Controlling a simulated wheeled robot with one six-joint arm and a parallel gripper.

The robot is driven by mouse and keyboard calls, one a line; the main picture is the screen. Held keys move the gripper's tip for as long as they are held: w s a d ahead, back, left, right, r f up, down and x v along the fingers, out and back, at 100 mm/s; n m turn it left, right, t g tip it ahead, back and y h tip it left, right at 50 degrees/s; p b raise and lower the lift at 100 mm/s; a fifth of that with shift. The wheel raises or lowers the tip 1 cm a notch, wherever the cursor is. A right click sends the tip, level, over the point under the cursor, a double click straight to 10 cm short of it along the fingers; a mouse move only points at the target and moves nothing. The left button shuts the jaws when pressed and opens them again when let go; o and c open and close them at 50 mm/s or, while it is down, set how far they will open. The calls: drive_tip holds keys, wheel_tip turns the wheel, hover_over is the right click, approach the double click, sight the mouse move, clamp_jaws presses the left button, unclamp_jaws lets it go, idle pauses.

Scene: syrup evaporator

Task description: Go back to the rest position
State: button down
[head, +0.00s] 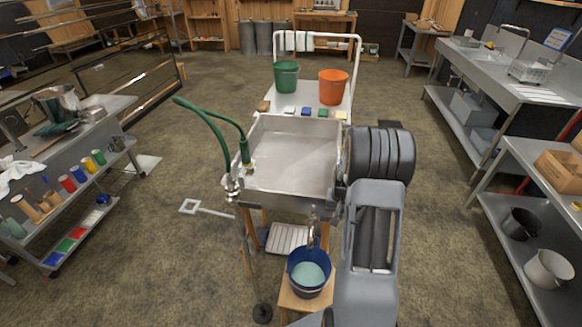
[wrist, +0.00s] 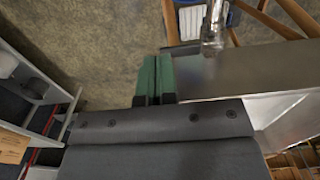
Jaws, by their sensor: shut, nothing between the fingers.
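My gripper (wrist: 155,78) shows in the wrist view as two green fingers pressed together, with nothing between them. The fingers are beside the outer wall of the steel evaporator pan (wrist: 235,75); I cannot tell whether they touch it. A metal spout (wrist: 213,28) is just to the right of the fingertips. In the head view my arm stands to the right of the evaporator pan (head: 294,165) and hides my gripper.
A blue bucket (head: 310,272) with pale liquid stands on a wooden stool below the pan. A green bucket (head: 286,76) and an orange bucket (head: 333,87) stand on a cart behind. Shelving (head: 520,180) is at right; floor between is clear.

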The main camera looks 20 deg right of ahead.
drive_tip(key=s+a+r+n+t, duration=0.1)
drive_tip(key=s+a+r+n, duration=0.1)
drive_tip(key=s+a+r, duration=0.2)
drive_tip(key=s+a+r+n+t, duration=0.1)
drive_tip(key=s+a+r, duration=0.3)
drive_tip(key=a+r, duration=0.6)
drive_tip(key=s+a+r+n+t, duration=0.2)
drive_tip(key=s+a+r+n, duration=0.1)
drive_tip(key=a+r, duration=0.4)
drive_tip(key=shift+s+a+r+n, duration=0.3)
drive_tip(key=shift+s+a+r, duration=0.1)
drive_tip(key=shift+s+r, duration=0.45)
